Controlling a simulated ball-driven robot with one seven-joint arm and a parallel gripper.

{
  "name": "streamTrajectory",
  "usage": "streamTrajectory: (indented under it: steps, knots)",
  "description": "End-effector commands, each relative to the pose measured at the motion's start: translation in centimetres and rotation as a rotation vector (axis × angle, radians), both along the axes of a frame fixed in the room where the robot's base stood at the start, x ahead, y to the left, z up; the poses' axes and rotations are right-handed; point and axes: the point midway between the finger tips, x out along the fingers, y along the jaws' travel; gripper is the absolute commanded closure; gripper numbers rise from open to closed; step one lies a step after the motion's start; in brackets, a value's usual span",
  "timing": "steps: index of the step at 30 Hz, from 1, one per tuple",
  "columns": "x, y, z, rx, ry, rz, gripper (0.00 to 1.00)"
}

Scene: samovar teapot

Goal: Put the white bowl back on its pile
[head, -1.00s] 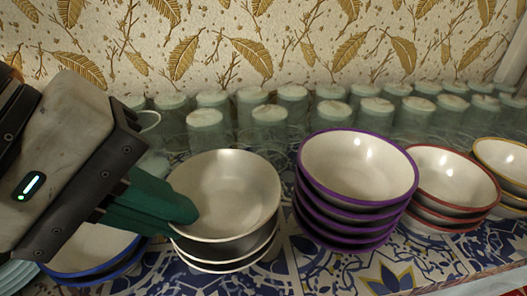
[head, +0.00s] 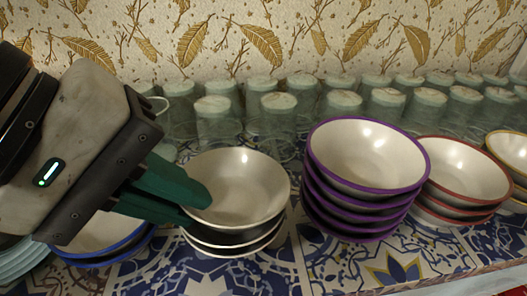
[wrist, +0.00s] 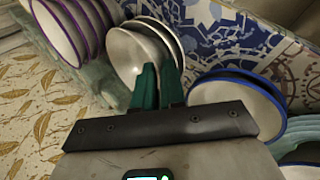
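In the wrist view the white bowl (wrist: 130,52) is the nearest of the pile. My gripper (head: 192,208) has green fingers at the bowl's left rim. One finger is inside the bowl and the other is outside, with the rim between them. It looks shut on the rim; the contact of the outer finger is partly hidden. The gripper also shows in the wrist view (wrist: 160,78).
Purple-rimmed bowls (head: 322,205) stand close on the right, with red-rimmed bowls (head: 462,210) beyond. Blue-rimmed bowls (head: 115,255) lie left, under my gripper. Several upturned glasses (head: 275,125) line the back by the wall. Patterned tiles (head: 380,265) are free in front.

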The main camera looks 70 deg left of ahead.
Motion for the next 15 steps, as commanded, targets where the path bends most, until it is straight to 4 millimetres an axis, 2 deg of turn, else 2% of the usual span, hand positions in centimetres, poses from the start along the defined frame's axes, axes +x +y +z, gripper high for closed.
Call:
streamTrajectory:
  steps: [1, 8, 15]
  knots:
    - [-0.2, -0.1, -0.7, -0.014, 0.016, 0.002, 0.66]
    - [-0.6, -0.1, -0.3, -0.014, 0.017, 0.004, 0.67]
    - [-2.9, -0.3, 3.3, -0.005, 0.011, 0.009, 0.66]
